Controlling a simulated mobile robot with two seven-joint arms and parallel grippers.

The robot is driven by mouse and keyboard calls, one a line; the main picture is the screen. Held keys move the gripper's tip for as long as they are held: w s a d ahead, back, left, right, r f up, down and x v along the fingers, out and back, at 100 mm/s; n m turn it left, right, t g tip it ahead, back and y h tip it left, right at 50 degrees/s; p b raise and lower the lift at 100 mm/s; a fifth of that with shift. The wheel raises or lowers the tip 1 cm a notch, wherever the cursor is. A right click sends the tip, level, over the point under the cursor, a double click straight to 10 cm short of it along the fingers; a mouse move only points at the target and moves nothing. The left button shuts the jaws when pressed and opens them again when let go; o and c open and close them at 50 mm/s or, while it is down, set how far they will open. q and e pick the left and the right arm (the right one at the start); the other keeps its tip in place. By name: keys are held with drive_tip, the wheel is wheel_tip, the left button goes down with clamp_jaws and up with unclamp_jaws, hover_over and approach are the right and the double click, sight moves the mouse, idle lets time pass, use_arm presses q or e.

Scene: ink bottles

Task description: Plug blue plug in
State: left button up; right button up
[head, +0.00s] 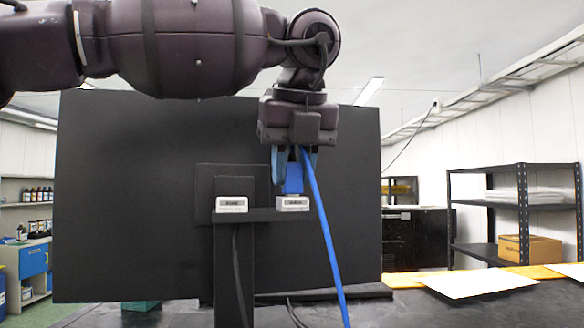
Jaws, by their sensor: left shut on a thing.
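My left gripper (293,165) points down, shut on the blue plug (293,181). The blue plug sits directly above the right white socket (292,204) and looks to meet its top; how deep it is in I cannot tell. A blue cable (325,230) runs from the gripper down to the right, in front of the stand. A second white socket (231,205) stands to the left on the same black stand (248,215), with nothing in its top. The labels on the sockets are too small to read. My right gripper is not in view.
A large black panel (130,200) stands behind the stand. A dark cable (237,265) hangs down the post. White sheets (478,283) lie on the table at the right. A black shelf (515,200) with a cardboard box (530,249) stands behind.

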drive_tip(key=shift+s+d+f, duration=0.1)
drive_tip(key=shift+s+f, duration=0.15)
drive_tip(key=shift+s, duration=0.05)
use_arm(q)
drive_tip(key=shift+f, duration=0.1)
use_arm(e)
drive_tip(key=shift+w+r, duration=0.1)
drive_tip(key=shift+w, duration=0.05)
use_arm(q)
drive_tip(key=shift+f, duration=0.1)
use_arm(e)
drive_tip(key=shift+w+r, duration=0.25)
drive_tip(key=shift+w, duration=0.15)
use_arm(q)
drive_tip(key=o, duration=0.8)
drive_tip(key=shift+o, duration=0.9)
drive_tip(key=o, duration=0.4)
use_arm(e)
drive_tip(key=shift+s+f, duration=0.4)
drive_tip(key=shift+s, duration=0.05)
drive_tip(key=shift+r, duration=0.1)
